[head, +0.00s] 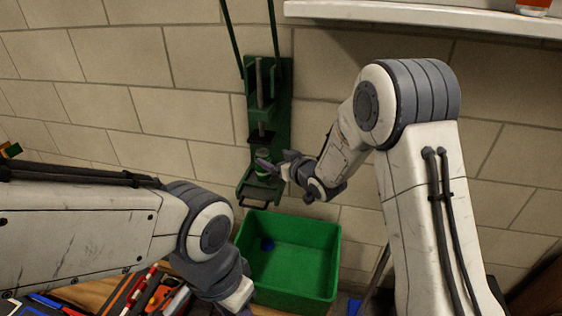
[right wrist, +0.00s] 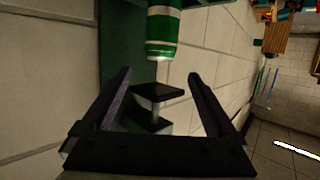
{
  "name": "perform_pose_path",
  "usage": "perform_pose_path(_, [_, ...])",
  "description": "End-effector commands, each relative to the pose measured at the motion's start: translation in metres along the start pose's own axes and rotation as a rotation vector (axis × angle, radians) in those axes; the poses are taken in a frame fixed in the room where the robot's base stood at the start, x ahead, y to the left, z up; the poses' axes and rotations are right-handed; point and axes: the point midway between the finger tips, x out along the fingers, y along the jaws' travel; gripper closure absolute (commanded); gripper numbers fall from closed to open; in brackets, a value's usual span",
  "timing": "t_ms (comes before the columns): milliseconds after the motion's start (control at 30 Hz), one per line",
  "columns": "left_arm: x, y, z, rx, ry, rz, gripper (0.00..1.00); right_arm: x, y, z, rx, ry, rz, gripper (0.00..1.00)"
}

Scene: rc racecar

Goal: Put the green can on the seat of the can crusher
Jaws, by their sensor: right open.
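The green can (head: 262,155) with pale bands is upright in the green can crusher (head: 282,120) on the wall, under its black press plate (head: 261,136). It appears to stand on the seat (head: 258,190), though my gripper partly covers its lower part. In the right wrist view, the can (right wrist: 162,32) shows at the top, with a gap between it and the press plate (right wrist: 158,91); its far end is cut off. My right gripper (head: 268,166) is open beside the can, and its fingers (right wrist: 160,75) are apart from it in the wrist view. My left gripper's fingers are out of frame.
A green bin (head: 290,258) with a small blue thing inside sits below the crusher. Tools (head: 150,292) lie in a tray at the lower left. A white shelf (head: 430,17) is at the upper right. The wall left of the crusher is clear.

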Motion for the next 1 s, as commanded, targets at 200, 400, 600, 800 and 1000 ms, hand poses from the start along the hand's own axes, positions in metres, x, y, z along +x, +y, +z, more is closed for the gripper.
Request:
perform_pose_path(200, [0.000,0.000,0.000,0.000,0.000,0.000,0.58,-0.030,0.000,0.000,0.000,0.001,0.001,0.08])
perform_pose_path(400, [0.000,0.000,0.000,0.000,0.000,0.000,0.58,-0.036,0.000,0.000,-0.001,0.000,0.000,0.08])
perform_pose_path(600, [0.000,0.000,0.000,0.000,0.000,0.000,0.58,-0.050,-0.024,0.003,-0.023,-0.124,0.017,0.08])
perform_pose_path(800, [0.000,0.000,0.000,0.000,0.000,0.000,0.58,-0.121,-0.083,0.030,-0.049,-0.474,0.030,0.08])
perform_pose_path(1000, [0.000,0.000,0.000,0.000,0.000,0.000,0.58,-0.238,-0.143,0.073,-0.064,-0.859,-0.040,0.08])
